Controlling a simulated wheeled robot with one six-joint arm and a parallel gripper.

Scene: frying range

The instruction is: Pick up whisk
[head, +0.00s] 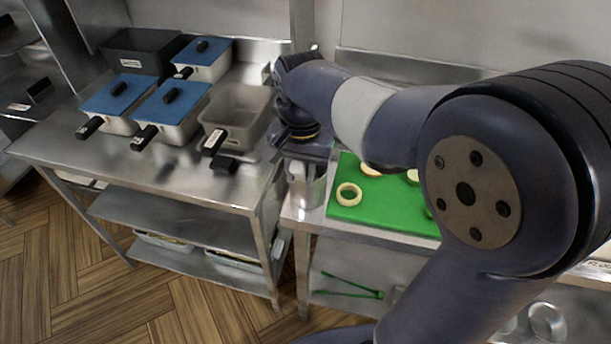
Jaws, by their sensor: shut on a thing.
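My gripper (303,160) points down over a steel container (307,188) at the left end of the right-hand counter, beside the green cutting board. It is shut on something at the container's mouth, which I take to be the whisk. The whisk itself cannot be made out; the gripper, my wrist and the container's wall hide it.
A green board (385,212) with cut rings (348,194) lies right of the container, partly behind my arm. On the left counter stand an open grey pan (236,112), blue-lidded pans (172,108) and a black bin (140,52). Green tongs (352,287) lie on the lower shelf.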

